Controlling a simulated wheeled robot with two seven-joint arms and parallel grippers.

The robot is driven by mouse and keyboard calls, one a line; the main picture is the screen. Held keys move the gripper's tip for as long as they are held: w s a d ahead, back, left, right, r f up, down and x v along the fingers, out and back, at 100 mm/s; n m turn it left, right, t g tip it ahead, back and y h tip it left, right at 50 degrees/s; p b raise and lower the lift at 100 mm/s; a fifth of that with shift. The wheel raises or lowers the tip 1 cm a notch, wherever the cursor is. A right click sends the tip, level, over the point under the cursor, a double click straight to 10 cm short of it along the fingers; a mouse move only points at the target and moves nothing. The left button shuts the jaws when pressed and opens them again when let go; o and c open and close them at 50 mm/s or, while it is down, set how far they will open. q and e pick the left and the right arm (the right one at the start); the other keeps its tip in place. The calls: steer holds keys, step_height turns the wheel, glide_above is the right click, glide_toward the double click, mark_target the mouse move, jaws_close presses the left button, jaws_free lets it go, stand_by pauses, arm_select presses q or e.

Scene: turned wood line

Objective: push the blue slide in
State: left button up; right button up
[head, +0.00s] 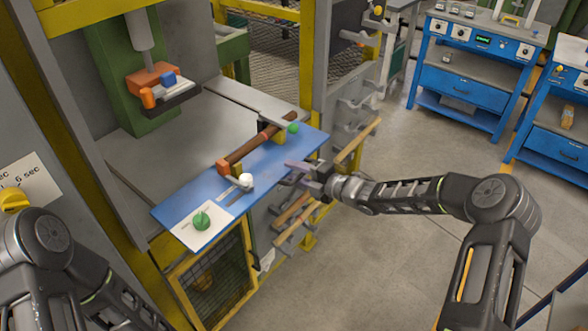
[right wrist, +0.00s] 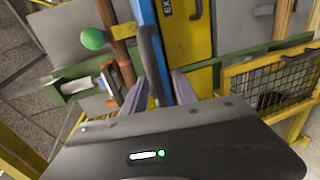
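The blue slide (head: 266,168) is a long flat blue board at the front of the machine, sticking out past the grey bed. On it lie a brown wood bar, an orange block, a white knob (head: 246,180) and a green ball (head: 293,127). My right gripper (head: 297,173) is at the slide's front edge. In the right wrist view its two purplish fingers (right wrist: 158,92) stand apart, with a dark upright bar (right wrist: 151,55) and a blue strip of the slide between them. Contact cannot be told. My left gripper is outside the view; only its arm shows.
A green press with an orange part (head: 153,78) stands behind the grey bed (head: 160,142). A white card with a green button (head: 201,221) lies at the near left end. Yellow posts and wall racks (head: 355,140) flank the right. Floor is clear beyond, before blue workbenches (head: 465,85).

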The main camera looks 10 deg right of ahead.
steer(key=shift+a, duration=0.1)
steer(key=shift+c, duration=0.4)
steer(key=shift+w, duration=0.1)
steer(key=c, duration=0.6)
jaws_close()
